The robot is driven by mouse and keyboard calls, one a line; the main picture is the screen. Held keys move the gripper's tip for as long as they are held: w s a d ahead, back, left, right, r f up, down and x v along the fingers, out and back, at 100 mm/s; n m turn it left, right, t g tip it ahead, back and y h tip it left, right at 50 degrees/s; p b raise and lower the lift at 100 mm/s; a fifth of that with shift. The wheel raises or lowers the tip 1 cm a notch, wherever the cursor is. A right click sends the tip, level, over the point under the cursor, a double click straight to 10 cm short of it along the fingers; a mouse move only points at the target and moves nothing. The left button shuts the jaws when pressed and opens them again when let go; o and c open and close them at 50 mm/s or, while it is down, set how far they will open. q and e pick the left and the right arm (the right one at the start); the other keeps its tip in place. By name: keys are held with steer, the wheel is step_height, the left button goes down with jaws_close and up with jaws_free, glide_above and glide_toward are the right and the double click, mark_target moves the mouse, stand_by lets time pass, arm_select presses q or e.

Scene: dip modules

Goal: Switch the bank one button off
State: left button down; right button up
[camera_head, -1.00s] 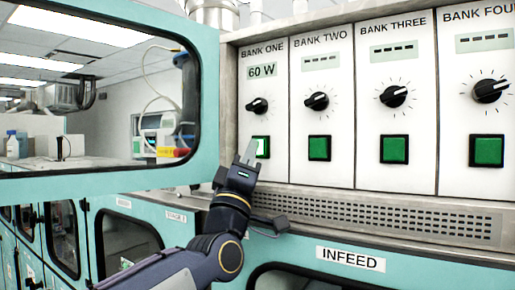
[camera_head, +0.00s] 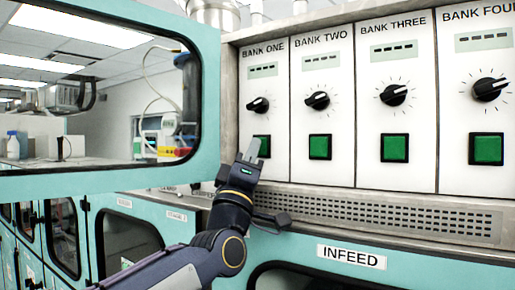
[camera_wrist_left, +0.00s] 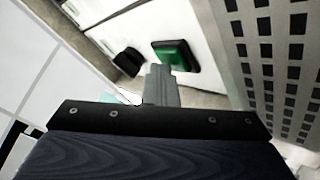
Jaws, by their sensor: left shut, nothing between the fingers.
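The bank one button (camera_head: 265,146) is a dark green square in a black frame, below the bank one knob (camera_head: 258,105). The bank one display (camera_head: 263,70) shows dashes. My left gripper (camera_head: 251,149) is shut and empty, its fingertips in front of the left part of the button. In the left wrist view a green button (camera_wrist_left: 176,54) lies just beyond the shut fingertips (camera_wrist_left: 160,72); I cannot tell whether they touch it. My right gripper is in neither view.
Panels for banks two, three and four stand to the right, each with a knob, a display and a green button, such as the bank two button (camera_head: 320,147). A vent grille (camera_head: 400,218) runs below. A teal window frame (camera_head: 208,90) stands at the left.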

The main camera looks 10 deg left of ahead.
arm_select(q)
steer(key=shift+d+f, duration=0.1)
steer(key=shift+f, duration=0.05)
steer(key=shift+s, duration=0.1)
steer(key=shift+s+a+b, duration=0.35)
steer(key=shift+s+b, duration=0.2)
steer(key=shift+s, duration=0.4)
steer(key=shift+s+a+b, duration=0.35)
steer(key=shift+s+b, duration=0.25)
steer(key=shift+s, duration=0.3)
steer(key=shift+s+a+b, duration=0.35)
steer(key=shift+s+b, duration=0.2)
steer(key=shift+s, duration=0.4)
